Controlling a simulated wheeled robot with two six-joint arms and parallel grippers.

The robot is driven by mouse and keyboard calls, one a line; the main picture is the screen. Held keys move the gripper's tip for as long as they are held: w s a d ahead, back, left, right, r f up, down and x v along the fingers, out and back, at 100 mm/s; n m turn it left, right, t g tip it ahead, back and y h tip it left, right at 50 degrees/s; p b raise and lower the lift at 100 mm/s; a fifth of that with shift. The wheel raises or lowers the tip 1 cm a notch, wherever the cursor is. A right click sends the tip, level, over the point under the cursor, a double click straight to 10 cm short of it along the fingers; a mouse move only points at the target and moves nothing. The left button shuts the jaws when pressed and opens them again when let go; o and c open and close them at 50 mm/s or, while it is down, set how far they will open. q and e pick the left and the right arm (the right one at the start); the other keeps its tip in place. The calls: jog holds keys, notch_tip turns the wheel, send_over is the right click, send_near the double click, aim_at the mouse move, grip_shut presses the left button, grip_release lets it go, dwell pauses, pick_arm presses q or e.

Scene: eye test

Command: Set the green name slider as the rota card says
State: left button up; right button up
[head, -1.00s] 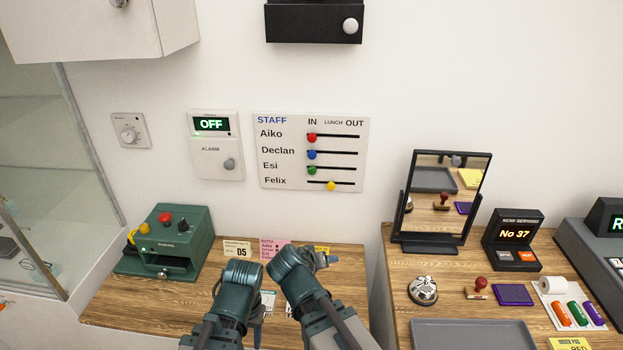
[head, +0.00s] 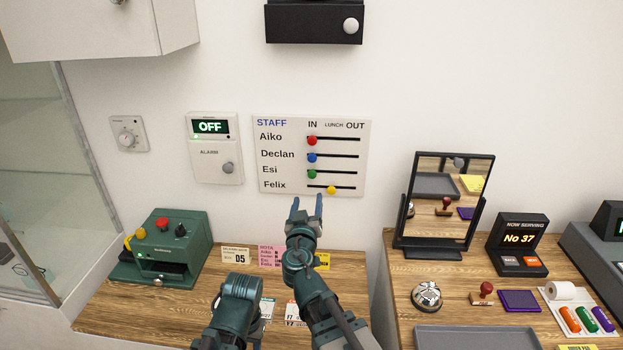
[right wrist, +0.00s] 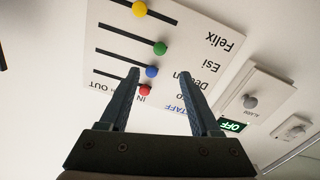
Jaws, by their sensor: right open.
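The white staff board (head: 345,118) hangs on the wall with a row of slots. The green slider knob (head: 311,174) is on the Esi row at the left end of its slot, under IN. It also shows in the right wrist view (right wrist: 160,48), which sees the board upside down. My right gripper (head: 306,203) is open and empty, fingers pointing up below the board in the head view. The pink rota card (head: 269,256) is at the back of the left desk, its marks too small to read. Part of my left arm shows, but its gripper does not.
Red (head: 311,140) and blue (head: 312,157) knobs stand under IN, and the yellow knob (head: 331,190) near LUNCH. The alarm box (head: 214,165), reading OFF, is left of the board. A mirror (head: 443,207) stands at right. The wall around the board's right side is clear.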

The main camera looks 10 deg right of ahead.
aim_at(312, 176)
jog(key=x, duration=1.3)
grip_shut()
dwell(1.0)
jog(key=shift+s+d, duration=0.1)
